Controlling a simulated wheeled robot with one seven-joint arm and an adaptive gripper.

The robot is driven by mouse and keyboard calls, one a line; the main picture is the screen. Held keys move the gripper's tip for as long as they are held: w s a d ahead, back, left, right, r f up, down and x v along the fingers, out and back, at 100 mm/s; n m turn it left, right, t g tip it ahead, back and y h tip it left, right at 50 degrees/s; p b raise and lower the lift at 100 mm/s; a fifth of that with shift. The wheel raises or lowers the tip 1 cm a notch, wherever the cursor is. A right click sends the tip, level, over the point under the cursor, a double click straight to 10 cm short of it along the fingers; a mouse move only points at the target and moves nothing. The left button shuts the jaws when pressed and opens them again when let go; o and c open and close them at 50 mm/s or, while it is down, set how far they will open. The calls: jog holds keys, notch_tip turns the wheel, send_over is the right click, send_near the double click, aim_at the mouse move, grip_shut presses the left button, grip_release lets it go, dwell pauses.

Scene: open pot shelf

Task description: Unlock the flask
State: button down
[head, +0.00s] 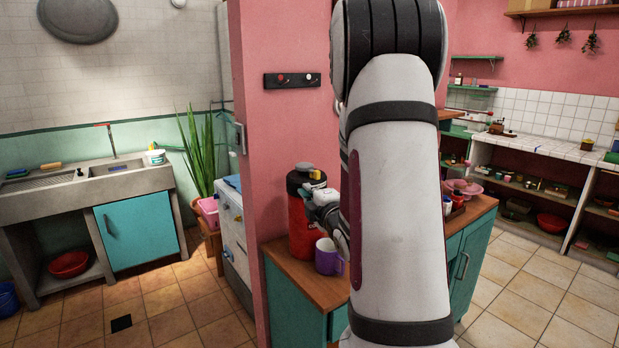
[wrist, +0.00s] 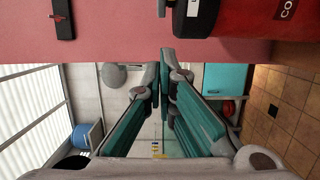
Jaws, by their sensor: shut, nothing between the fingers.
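The flask (head: 300,228) stands upright on the wooden counter top beside the pink wall. It has a red body, a black upper part and a grey top with a small yellow piece. In the wrist view the flask (wrist: 245,22) shows sideways at the top right, partly cut off by the frame edge. In the head view my gripper (head: 322,203) is in front of the flask's right side and partly hidden by my arm.
A purple mug (head: 327,259) stands just in front of the flask on the counter (head: 290,268). A black hook strip (head: 291,80) hangs on the pink wall. Bowls and small items stand on the counter to the right, behind my arm. A sink (head: 95,180) is at the left.

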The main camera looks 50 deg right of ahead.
aim_at(317, 173)
jog(key=w+d+p, duration=0.2)
jog(key=w+d, duration=0.4)
jog(key=d, duration=0.1)
jog(key=shift+w+d, duration=0.25)
jog(key=shift+d, duration=0.15)
jog(key=d, duration=0.3)
jog(key=shift+s+d, duration=0.1)
jog(key=shift+s, duration=0.25)
jog(key=shift+b, duration=0.3)
